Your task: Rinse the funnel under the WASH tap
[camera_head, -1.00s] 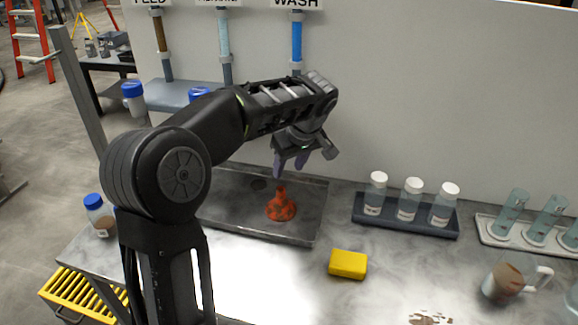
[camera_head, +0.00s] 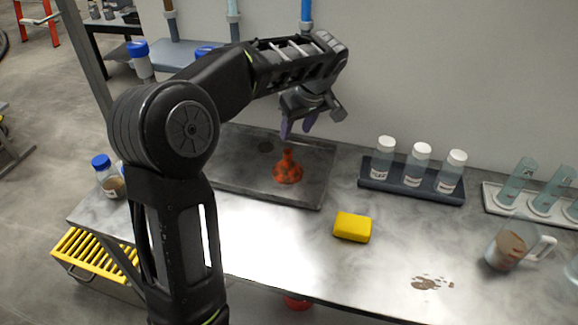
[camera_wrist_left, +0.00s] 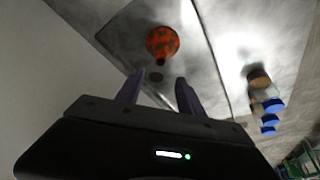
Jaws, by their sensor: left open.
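The orange-red funnel (camera_head: 288,170), with darker blotches, stands with its narrow end up in the shallow grey basin (camera_head: 300,199). It also shows in the left wrist view (camera_wrist_left: 162,42), ahead of the fingertips. My left gripper (camera_head: 297,130) is open and empty, above and just behind the funnel, apart from it. Its two purple fingers show spread in the left wrist view (camera_wrist_left: 157,84). The blue WASH tap pipe (camera_head: 306,12) comes down the back wall above my left wrist; its label is out of frame and its lower end is hidden by my arm. My right gripper is not in view.
A yellow sponge (camera_head: 352,227) lies on the bench right of the basin. A dark rack (camera_head: 412,188) of white-capped bottles and a pale rack (camera_head: 530,207) of tubes stand at the right. A mug (camera_head: 507,250) and a brown spill (camera_head: 431,283) are at front right.

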